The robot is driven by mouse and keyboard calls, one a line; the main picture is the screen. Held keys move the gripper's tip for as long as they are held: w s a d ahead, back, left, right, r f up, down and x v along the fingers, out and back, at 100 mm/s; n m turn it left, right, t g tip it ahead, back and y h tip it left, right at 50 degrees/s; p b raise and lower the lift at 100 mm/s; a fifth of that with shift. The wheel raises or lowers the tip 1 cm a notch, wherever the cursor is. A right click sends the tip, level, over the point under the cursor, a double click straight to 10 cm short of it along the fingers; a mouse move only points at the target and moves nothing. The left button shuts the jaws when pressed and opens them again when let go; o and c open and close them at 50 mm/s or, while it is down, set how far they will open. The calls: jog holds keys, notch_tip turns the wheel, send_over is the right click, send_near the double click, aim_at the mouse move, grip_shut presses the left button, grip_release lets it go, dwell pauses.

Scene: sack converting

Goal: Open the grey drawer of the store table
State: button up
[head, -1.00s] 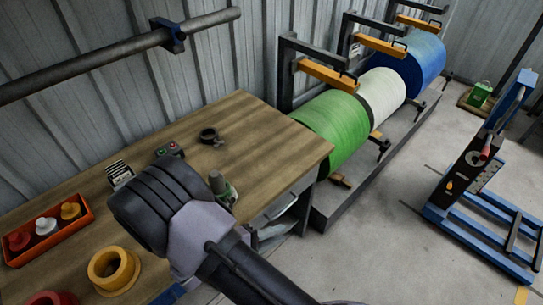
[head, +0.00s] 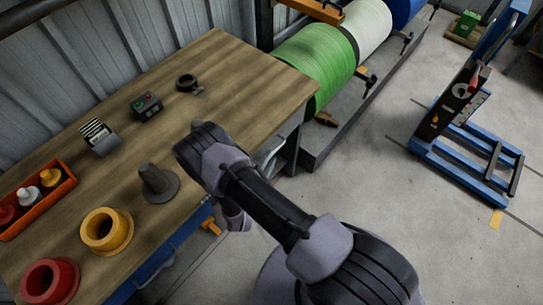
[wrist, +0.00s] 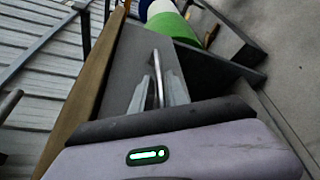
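The store table (head: 225,75) has a wooden top and stands at the left in the head view. The grey drawer's front (wrist: 124,60) fills the middle left of the wrist view, below the wooden edge. Its silver bar handle (wrist: 156,72) runs away from me between the fingers of my gripper (wrist: 159,86). The fingers look apart, with the bar between them and no clear grip on it. In the head view the handle (head: 271,151) shows past my arm, at the table's right end. My arm hides my fingertips there. I see no clear gap at the drawer.
Green roll (head: 316,62) is beyond; floor at right is clear up to a blue stand (head: 465,170).

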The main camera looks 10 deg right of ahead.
jog(key=shift+x, duration=1.4)
grip_shut()
dwell(0.4)
